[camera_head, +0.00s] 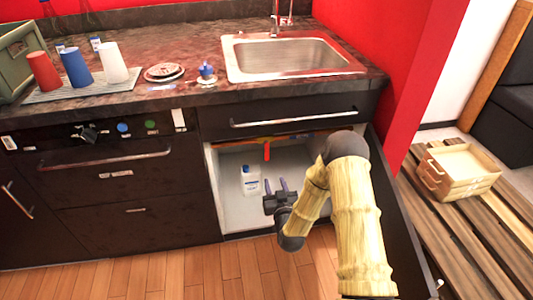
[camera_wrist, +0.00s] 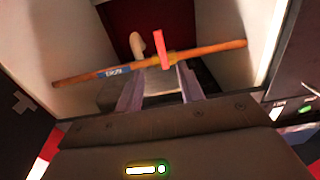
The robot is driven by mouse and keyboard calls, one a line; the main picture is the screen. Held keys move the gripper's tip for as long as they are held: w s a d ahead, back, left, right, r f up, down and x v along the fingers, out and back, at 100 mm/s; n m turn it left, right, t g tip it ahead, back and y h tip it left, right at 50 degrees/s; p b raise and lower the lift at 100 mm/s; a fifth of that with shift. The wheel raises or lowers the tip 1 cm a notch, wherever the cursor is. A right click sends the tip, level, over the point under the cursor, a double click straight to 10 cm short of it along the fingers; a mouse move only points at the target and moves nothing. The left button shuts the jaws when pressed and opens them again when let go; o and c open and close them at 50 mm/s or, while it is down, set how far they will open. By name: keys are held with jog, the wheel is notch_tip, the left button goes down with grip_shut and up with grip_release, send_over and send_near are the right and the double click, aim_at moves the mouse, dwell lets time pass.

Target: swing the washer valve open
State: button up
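The washer valve shows as a red handle (camera_head: 267,151) hanging below a copper pipe (camera_head: 243,146) inside the open cabinet under the sink. In the wrist view the red handle (camera_wrist: 160,50) stands crosswise to the pipe (camera_wrist: 205,53), which carries a blue label (camera_wrist: 111,72). My gripper (camera_head: 276,186) is at the cabinet opening, below and in front of the handle. Its two fingers (camera_wrist: 160,86) are apart with nothing held between them. The handle lies just beyond the fingertips in the wrist view, apart from them as far as I can tell.
A white bottle (camera_head: 250,182) stands in the cabinet, left of my gripper. The cabinet walls (camera_head: 227,203) bound the space on both sides. An open dark door (camera_head: 402,215) is on the right. The sink (camera_head: 290,58) and counter are above; wooden floor (camera_head: 180,276) lies in front.

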aim_at(267, 156)
jog(key=w+a+b, duration=0.1)
jog(key=w, duration=0.4)
jog(key=w+a+b, duration=0.1)
jog(key=w, duration=0.4)
jog(key=w+a+b, duration=0.1)
jog(key=w, duration=0.4)
jog(key=shift+w+a+f, duration=0.1)
jog(key=shift+w, duration=0.1)
jog(key=shift+w+a, duration=0.15)
jog(key=shift+w, duration=0.15)
grip_shut()
